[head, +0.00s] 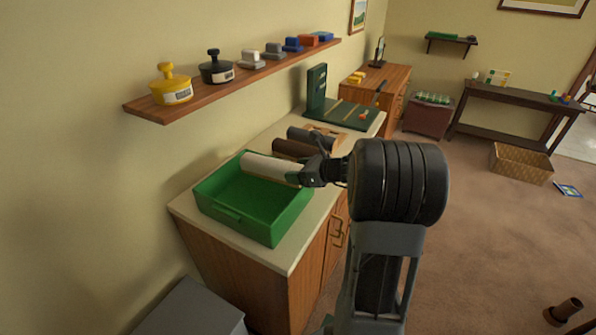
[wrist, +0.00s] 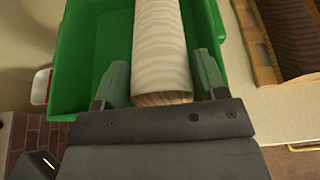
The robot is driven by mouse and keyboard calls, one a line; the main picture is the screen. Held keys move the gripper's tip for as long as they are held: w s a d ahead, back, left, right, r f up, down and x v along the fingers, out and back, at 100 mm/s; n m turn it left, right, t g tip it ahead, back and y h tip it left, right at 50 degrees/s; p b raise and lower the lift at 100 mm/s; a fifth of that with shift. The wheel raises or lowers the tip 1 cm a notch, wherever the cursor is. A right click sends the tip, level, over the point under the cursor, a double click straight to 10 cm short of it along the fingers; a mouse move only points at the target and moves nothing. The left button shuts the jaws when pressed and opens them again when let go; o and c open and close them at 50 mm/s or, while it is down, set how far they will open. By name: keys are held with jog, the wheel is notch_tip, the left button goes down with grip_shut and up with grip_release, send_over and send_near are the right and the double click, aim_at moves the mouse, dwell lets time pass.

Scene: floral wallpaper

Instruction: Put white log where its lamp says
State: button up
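The white log (head: 268,168) is a pale wood-grained cylinder, over the far right part of the green tray (head: 238,224). In the wrist view the log (wrist: 161,45) lies lengthwise between the two fingers, which touch its sides near its close end. My gripper (head: 309,173) is shut on it. The log seems to be above the tray floor, but the exact height cannot be told. The green tray (wrist: 77,62) looks otherwise empty. I cannot make out a lit lamp in either view.
A brown log (head: 292,148) and a dark grey log (head: 308,136) lie in a wooden rack just beyond the tray. A dark green board (head: 338,116) stands farther along the counter. A wall shelf (head: 160,114) with yellow, black and other items hangs above the counter's left side.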

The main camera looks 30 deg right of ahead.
jog(key=o, duration=0.3)
jog(key=shift+o, duration=0.2)
jog(key=shift+r, duration=0.25)
jog(key=r+v, duration=0.1)
jog(key=v, duration=1)
jog(key=s+a+f+n+g+h, duration=0.2)
jog(key=s+a+n, duration=0.4)
jog(key=n, duration=0.8)
jog(key=s+a+f+n+g+h, duration=0.3)
jog(key=s+a+n+g+h, duration=0.2)
jog(key=a+n, duration=0.8)
jog(key=shift+s+n+g+p, duration=0.4)
jog(key=shift+s+n, duration=0.55)
jog(key=shift+n, duration=0.25)
jog(key=shift+a, duration=0.15)
